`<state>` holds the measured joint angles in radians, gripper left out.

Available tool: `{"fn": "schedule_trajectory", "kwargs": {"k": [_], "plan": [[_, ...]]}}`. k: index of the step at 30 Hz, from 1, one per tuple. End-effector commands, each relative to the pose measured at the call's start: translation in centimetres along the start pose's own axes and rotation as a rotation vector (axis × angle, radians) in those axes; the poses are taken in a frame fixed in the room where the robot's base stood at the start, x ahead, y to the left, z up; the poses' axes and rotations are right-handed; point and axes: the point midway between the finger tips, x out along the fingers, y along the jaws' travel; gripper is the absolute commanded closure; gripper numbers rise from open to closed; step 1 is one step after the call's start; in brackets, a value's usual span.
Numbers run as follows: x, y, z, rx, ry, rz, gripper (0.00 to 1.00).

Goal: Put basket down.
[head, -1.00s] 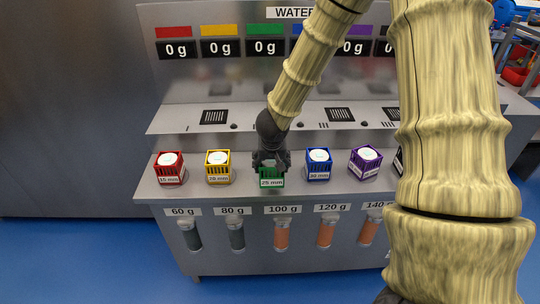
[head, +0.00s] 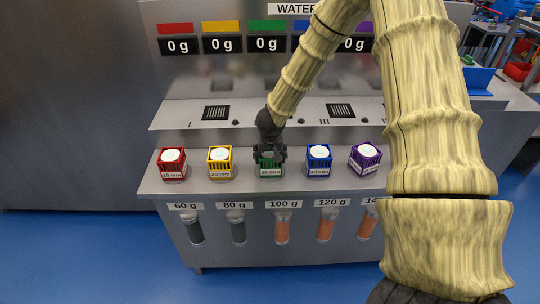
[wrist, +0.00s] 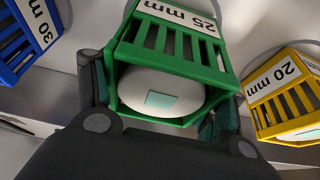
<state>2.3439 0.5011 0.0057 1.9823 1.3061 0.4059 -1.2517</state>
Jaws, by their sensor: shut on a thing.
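The green basket (head: 270,172), labelled 25 mm, is in the middle of the row on the grey counter. In the wrist view the green basket (wrist: 170,45) holds a round white thing (wrist: 160,92) with a small green mark. My gripper (head: 269,156) is above it, with its fingers on either side of the basket and shut on it. In the head view the basket is at counter level; I cannot tell whether its base touches the counter.
A yellow basket (head: 220,164) and a red basket (head: 172,165) stand to the left. A blue basket (head: 319,161) and a purple basket (head: 365,158) stand to the right. Labelled cylinders (head: 282,229) line the counter's front. A panel with displays (head: 269,45) rises behind.

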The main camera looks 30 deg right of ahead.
Motion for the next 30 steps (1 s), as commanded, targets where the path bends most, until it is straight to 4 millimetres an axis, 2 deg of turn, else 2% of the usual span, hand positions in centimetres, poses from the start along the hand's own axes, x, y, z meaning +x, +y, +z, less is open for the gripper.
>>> {"fn": "schedule_trajectory", "kwargs": {"k": [11,12,15,26,30], "plan": [[0.15,-0.08,0.01,-0.002,0.002,-0.001,0.98],[0.16,-0.06,0.05,-0.002,0.001,0.000,0.22],[0.16,-0.06,0.05,-0.002,0.001,0.000,0.07],[0.07,-0.06,0.02,-0.001,0.001,-0.001,0.07],[-0.66,-0.12,-0.10,-0.002,0.002,-0.001,0.07]]}}
